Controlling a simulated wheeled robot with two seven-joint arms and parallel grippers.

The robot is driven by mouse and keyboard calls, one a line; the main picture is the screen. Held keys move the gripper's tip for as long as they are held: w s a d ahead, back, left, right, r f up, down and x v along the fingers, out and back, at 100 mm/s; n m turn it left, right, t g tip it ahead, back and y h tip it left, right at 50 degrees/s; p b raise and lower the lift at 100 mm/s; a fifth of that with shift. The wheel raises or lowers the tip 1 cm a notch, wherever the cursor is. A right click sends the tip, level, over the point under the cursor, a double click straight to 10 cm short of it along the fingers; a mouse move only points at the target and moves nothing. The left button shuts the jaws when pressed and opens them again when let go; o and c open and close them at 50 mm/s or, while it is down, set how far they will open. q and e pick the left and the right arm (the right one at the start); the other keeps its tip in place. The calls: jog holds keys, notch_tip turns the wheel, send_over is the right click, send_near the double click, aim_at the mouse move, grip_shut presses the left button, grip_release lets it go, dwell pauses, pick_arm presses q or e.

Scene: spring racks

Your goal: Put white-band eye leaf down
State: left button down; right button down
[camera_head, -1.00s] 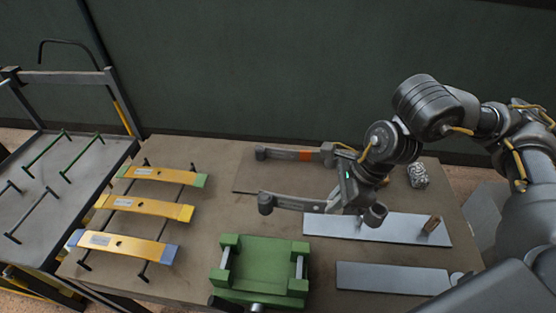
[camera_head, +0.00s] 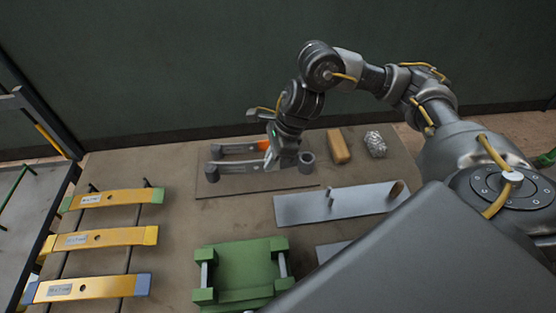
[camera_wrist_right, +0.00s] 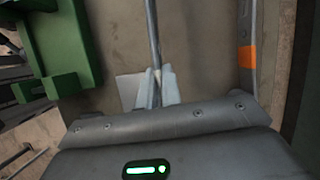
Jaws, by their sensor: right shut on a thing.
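The white-band eye leaf (camera_head: 238,167) is a long grey bar with a round eye at each end. In the head view it lies level over a thin dark sheet (camera_head: 225,188), at or just above it; I cannot tell if it touches. My right gripper (camera_head: 271,161) is shut on the leaf near its right part. In the right wrist view the leaf (camera_wrist_right: 152,35) runs up from between the pale fingertips (camera_wrist_right: 156,90); no white band is clearly seen. A similar eye leaf with an orange band (camera_head: 240,148) lies just behind, parallel. My left gripper is not in view.
Yellow leaves (camera_head: 105,240) with coloured ends lie across black rods at left. A green fixture (camera_head: 245,270) stands at the front. A pale metal plate (camera_head: 300,207) with upright pegs, a tan block (camera_head: 338,146) and a crumpled silver lump (camera_head: 375,144) are to the right.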

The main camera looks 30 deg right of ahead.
jog(key=w+f, duration=0.5)
jog(key=shift+w+d+f+p, duration=0.15)
jog(key=shift+w+f+p, duration=0.15)
jog(key=shift+w+f, duration=0.2)
jog(key=shift+f, duration=0.1)
notch_tip(320, 180, down, 3)
jog(key=shift+r+p, duration=0.2)
jog(key=shift+p, duration=0.8)
jog(key=shift+w+f, duration=0.1)
jog(key=shift+f, duration=0.1)
